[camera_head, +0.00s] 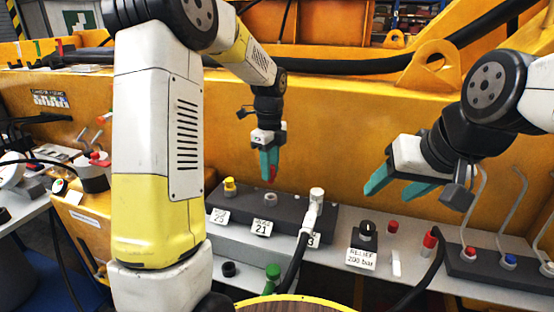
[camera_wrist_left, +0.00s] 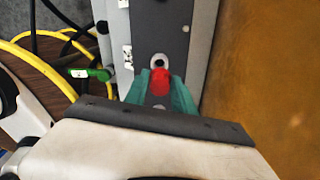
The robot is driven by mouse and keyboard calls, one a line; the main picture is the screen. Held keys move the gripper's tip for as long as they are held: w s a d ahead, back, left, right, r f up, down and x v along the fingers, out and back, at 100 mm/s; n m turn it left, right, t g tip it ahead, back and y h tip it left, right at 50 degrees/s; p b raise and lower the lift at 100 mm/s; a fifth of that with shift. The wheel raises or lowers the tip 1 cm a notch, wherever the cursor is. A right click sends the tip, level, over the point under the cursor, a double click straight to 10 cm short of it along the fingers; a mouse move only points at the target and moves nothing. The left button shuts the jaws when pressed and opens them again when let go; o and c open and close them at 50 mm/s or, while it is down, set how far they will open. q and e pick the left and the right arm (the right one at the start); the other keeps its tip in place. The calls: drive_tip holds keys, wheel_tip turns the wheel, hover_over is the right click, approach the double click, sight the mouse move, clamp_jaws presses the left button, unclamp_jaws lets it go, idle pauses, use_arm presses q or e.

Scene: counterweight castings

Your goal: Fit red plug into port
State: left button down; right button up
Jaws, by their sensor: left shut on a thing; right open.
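My left gripper (camera_head: 269,163) is shut on a small red plug (camera_head: 272,173), which hangs above the dark port block (camera_head: 242,207). In the left wrist view the red plug (camera_wrist_left: 160,82) sits between the teal fingers, just short of a round port (camera_wrist_left: 159,61) in the block. A gap shows in the head view between the plug and the open port (camera_head: 270,199) behind label 21. My right gripper (camera_head: 402,187) is open and empty, to the right above the grey ledge.
A yellow cap (camera_head: 229,185) is on the block's left port. A pale hose connector (camera_head: 316,208) stands on its right port. A relief knob (camera_head: 367,231), a red-ended hose (camera_head: 430,238) and a green plug (camera_head: 272,272) are nearby. An orange wall rises behind.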

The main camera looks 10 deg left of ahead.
sight(270, 183)
use_arm(q)
drive_tip(key=shift+f, duration=1.9)
drive_tip(key=shift+f, duration=1.7)
drive_tip(key=c, duration=1)
unclamp_jaws()
drive_tip(key=shift+o, duration=0.2)
wheel_tip(270, 183, up, 7)
drive_tip(key=shift+r, duration=0.4)
